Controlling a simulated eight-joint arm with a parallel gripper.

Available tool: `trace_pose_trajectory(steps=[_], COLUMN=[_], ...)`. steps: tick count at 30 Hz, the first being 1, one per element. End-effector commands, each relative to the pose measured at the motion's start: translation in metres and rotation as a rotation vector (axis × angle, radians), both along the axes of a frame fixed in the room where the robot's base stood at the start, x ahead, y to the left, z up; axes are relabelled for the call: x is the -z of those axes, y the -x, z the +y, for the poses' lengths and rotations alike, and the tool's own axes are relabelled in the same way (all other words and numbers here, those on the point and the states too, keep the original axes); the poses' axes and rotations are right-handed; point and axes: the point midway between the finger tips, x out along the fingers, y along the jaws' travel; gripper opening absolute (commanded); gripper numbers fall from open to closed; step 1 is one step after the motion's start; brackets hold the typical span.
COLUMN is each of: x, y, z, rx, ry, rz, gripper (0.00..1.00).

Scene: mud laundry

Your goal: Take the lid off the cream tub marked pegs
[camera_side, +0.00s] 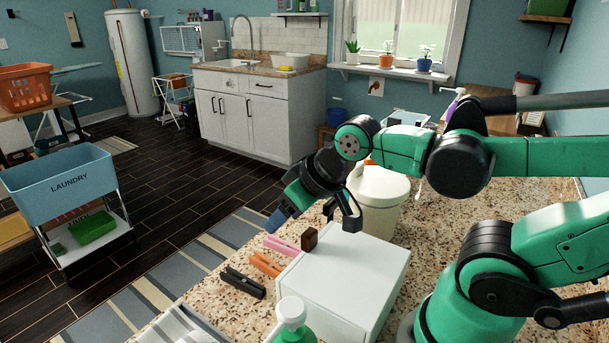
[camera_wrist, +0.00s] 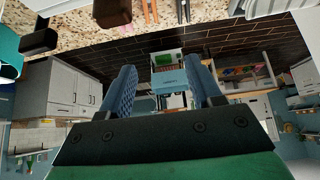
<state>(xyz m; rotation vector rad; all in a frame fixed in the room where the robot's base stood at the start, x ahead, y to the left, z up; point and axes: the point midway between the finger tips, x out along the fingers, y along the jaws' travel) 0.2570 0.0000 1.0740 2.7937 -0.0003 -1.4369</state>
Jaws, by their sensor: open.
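The cream tub (camera_side: 376,216) stands on the speckled counter behind the white box in the side view. Its pale lid (camera_side: 385,187) sits on top, and my wrist hides part of its left side. No marking can be read on the tub from here. My gripper (camera_side: 279,216) is to the left of the tub, apart from it, with its blue fingers angled down and left towards the floor side. In the wrist view my gripper (camera_wrist: 162,75) is open, with nothing between the two blue fingers. The tub cannot be made out in the wrist view.
A white box (camera_side: 340,285) with a dark brown block (camera_side: 309,239) at its edge stands before the tub. Pink (camera_side: 282,245), orange (camera_side: 266,264) and black (camera_side: 243,282) pegs lie left of it. A green bottle (camera_side: 292,322) is at the front.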

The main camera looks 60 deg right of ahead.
Motion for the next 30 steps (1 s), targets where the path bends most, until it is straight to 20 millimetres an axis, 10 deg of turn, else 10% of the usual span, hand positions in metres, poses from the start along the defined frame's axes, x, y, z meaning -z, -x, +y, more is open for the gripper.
trace_pose_trajectory(steps=[10,22,30], x=[-0.009,-0.048,-0.049], y=[-0.007,-0.008,0.012], z=[-0.020,-0.182,-0.231], rx=[0.136,1.207,1.549], ry=[-0.044,-0.392,-0.497], rz=[0.053,0.389,0.476], gripper=[0.58,0.58,0.58])
